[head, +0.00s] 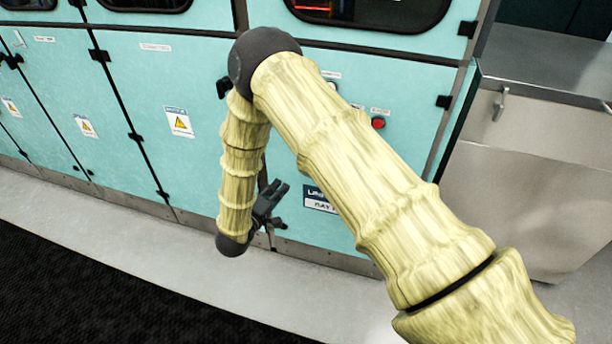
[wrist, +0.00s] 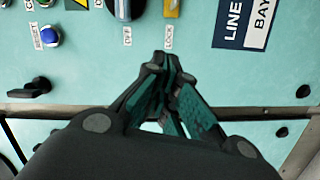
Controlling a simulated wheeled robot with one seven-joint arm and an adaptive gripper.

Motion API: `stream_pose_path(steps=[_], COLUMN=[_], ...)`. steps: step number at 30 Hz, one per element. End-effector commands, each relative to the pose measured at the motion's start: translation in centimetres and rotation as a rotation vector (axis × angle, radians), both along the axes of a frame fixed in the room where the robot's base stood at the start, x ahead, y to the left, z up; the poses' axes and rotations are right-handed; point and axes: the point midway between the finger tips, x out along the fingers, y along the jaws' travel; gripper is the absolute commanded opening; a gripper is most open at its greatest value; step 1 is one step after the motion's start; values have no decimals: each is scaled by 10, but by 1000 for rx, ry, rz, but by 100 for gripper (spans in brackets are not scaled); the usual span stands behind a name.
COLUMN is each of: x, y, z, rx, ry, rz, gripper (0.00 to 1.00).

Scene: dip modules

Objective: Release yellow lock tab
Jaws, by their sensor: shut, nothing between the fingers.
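The yellow lock tab (wrist: 171,8) shows at the top edge of the wrist view, above a "LOCK" label on the teal panel. It is partly cut off by the frame. In the head view I cannot make it out, as my arm covers part of the panel. My gripper (wrist: 168,62) is shut and empty, its fingertips below the tab and label in the wrist view. The tips look apart from the tab; the depth gap is hard to judge. In the head view my gripper (head: 275,196) is low in front of the cabinet.
Left of the tab are a dark rotary switch (wrist: 125,10) marked "OFF" and a blue button (wrist: 48,37) marked "RESET". A "LINE BAY" sign (wrist: 243,25) is to the right. A red button (head: 377,123) and a steel cabinet (head: 540,170) show in the head view.

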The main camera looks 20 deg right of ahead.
Motion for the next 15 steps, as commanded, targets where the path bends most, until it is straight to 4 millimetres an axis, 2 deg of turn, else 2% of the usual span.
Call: stream_pose_path(steps=[8,15], x=[11,38], y=[-13,-40], z=[-1,-3], rx=[0,2], ry=[0,-1], rz=[-1,-1], gripper=[0,0])
